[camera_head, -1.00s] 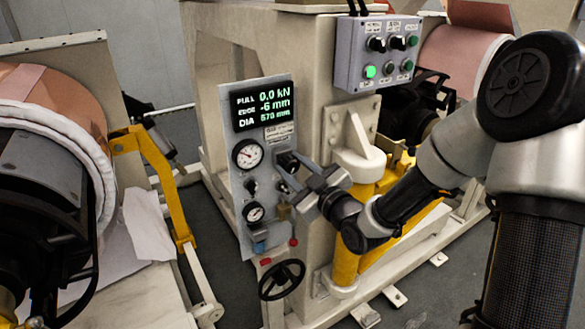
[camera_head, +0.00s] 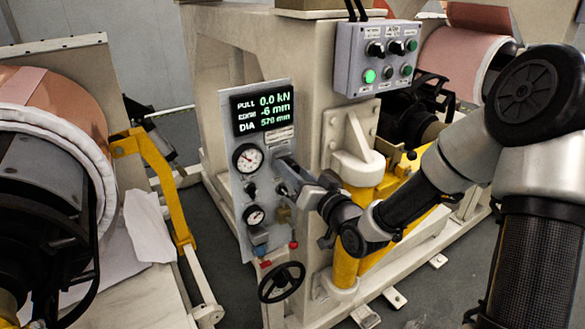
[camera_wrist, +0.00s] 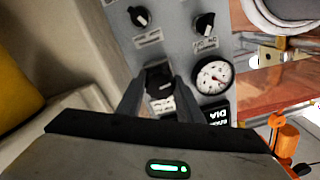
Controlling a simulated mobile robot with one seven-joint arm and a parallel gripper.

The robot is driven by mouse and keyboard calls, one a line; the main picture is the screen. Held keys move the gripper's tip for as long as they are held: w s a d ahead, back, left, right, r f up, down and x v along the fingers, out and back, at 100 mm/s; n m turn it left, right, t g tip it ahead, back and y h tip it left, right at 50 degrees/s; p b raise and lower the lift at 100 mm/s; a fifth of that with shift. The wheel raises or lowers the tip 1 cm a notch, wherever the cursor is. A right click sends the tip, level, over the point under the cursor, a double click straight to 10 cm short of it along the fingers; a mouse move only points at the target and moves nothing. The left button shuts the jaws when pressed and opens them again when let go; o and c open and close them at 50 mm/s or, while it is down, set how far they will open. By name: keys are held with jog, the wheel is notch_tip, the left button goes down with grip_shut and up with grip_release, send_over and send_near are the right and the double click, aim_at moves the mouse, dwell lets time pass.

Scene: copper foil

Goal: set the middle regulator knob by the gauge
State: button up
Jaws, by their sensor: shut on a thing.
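My gripper (camera_head: 282,162) is at the grey regulator panel (camera_head: 240,212), its fingers closed around a black knob (camera_wrist: 158,75) beside the upper gauge. The fingers (camera_wrist: 159,86) stand on both sides of this knob in the wrist view; they hide it in the head view. The upper gauge (camera_head: 248,157) is a white dial with a needle, also in the wrist view (camera_wrist: 213,77); its reading is too small to tell. Two more black knobs (camera_wrist: 139,16) (camera_wrist: 204,22) sit in the row below on the panel. A smaller gauge (camera_head: 254,214) is lower down.
A display (camera_head: 262,108) tops the panel and reads 0.0 kN. A black handwheel (camera_head: 282,281) is below. A button box (camera_head: 378,58) with a lit green button is at upper right. A yellow post (camera_head: 347,240) stands close to my arm.

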jog(key=m+p, duration=0.1)
jog(key=m, duration=0.3)
jog(key=shift+m+p, duration=0.3)
jog(key=shift+p, duration=0.05)
jog(key=m+p, duration=0.1)
jog(key=m, duration=0.2)
jog(key=shift+m+p, duration=0.3)
jog(key=shift+m, duration=0.1)
jog(key=m+p, duration=0.1)
jog(key=m, duration=0.3)
jog(key=shift+p, duration=0.35)
jog(key=shift+m+p, duration=0.5)
jog(key=shift+m, duration=1.3)
jog(key=shift+m, duration=0.3)
jog(key=o, duration=1)
jog(key=shift+o, duration=0.2)
jog(key=shift+s, duration=0.1)
